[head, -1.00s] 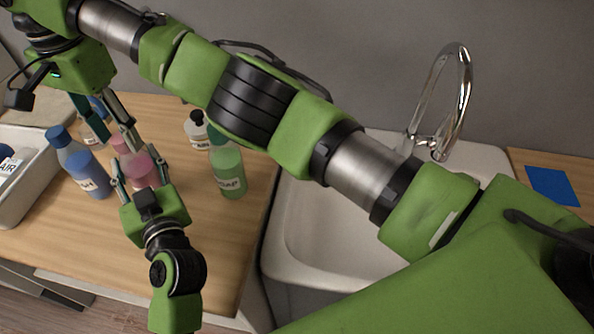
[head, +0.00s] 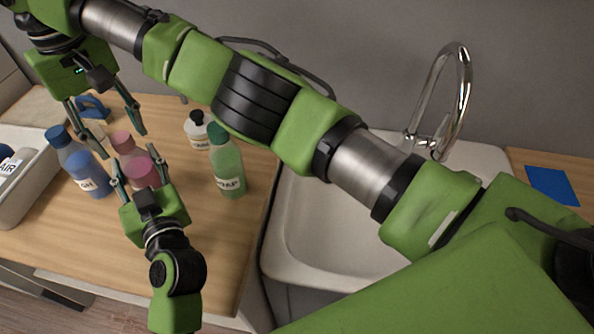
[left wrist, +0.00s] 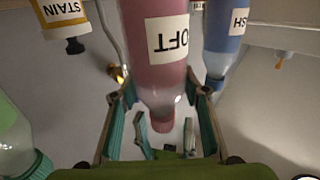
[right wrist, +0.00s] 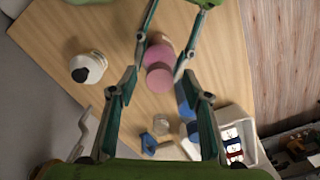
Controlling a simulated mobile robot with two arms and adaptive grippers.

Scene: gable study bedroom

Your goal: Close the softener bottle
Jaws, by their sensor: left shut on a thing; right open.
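The pink softener bottle (head: 144,174), labelled SOFT in the left wrist view (left wrist: 166,40), stands upright on the wooden counter. Its pink cap (head: 122,141) sits at the top of the neck; I cannot tell how tight it is. My left gripper (head: 136,184) is shut on the bottle's body from the front. My right gripper (head: 122,141) is open above and around the cap, its fingers apart on either side. The right wrist view shows the cap (right wrist: 160,78) between the open fingertips, with no clear contact.
A blue bottle (head: 88,176) stands close left of the softener, and a green soap bottle (head: 230,172) to its right. A white bottle with a dark cap (head: 196,130) is behind. A white bin (head: 38,185) is at left; the sink (head: 310,225) is at right.

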